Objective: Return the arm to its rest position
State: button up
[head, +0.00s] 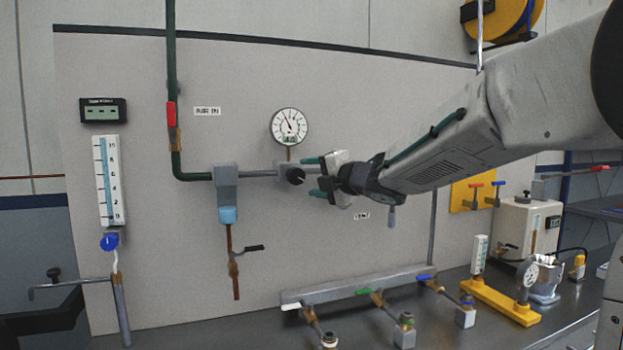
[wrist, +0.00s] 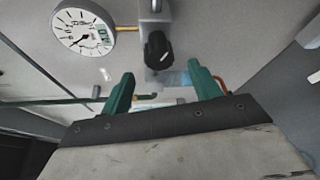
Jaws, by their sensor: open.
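My gripper (head: 318,177) is in front of the upright panel (head: 130,200), near the black knob (head: 295,176) below the round dial gauge (head: 290,127). Its two green fingers are apart with nothing between them that I can see gripped. In the wrist view my gripper (wrist: 160,92) shows both green fingertips spread, with the black knob (wrist: 158,48) beyond them and apart from them. The gauge (wrist: 84,30) is at the upper left there. My arm reaches in from the right side of the head view.
A pipe manifold (head: 345,286) with several coloured valve levers runs along the bench below my gripper. A yellow stand (head: 500,301) with gauges and a white box (head: 525,228) stand at right. A dark green pipe (head: 171,60) descends at left. The panel directly below my gripper is mostly bare.

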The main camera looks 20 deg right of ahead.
jog(key=s+d+f+m+g+h, duration=0.1)
jog(key=d+f+m+h, duration=0.5)
jog(key=d+m, duration=0.25)
jog(key=s+d+f+m+g+h, duration=0.1)
jog(key=s+f+m+g+h, duration=0.15)
jog(key=s+f+m, duration=0.35)
jog(key=s+d+f+m+g+h, duration=0.2)
jog(key=s+m+g, duration=0.2)
jog(key=s, duration=0.4)
jog(key=s+a+f+m+g+y, duration=0.1)
jog(key=s+a+f+m+g, duration=0.1)
jog(key=s, duration=0.7)
jog(key=s+a+f+m+g+y, duration=0.2)
jog(key=s+a, duration=0.3)
jog(key=s, duration=0.4)
jog(key=s+a+f+m+g+y, duration=0.1)
jog(key=s+a+f+m+g, duration=0.1)
jog(key=s, duration=0.7)
jog(key=shift+a+f+m+g, duration=0.35)
jog(key=shift+a+g, duration=0.1)
jog(key=shift+a, duration=0.55)
jog(key=shift+s, duration=0.1)
